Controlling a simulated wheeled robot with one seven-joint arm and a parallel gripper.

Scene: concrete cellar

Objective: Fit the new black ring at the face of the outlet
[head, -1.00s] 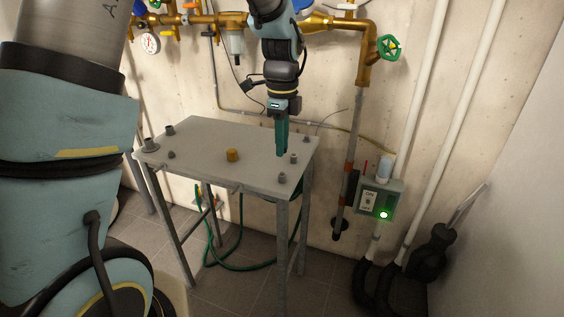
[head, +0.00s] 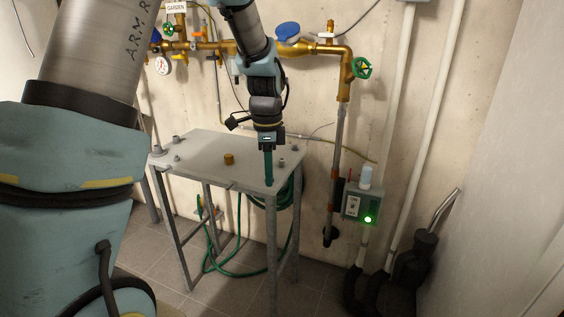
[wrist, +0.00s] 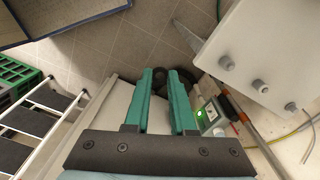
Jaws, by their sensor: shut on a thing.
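My gripper (head: 268,183) hangs fingers-down in front of the right front edge of the grey table in the head view. A small dark patch between the tips appears to be the black ring, mostly hidden by the fingers and hard to part from the dark pipes behind. Brass pipework (head: 318,47) with a green handwheel (head: 362,68) runs along the wall behind. I cannot tell which opening is the outlet.
The grey table (head: 205,150) bears a brass piece (head: 228,159) and several small grey pegs; it shows at upper right in the wrist view (wrist: 255,45). A green hose (head: 236,266) hangs below it. A control box (head: 362,203) with a green light is on the wall at right.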

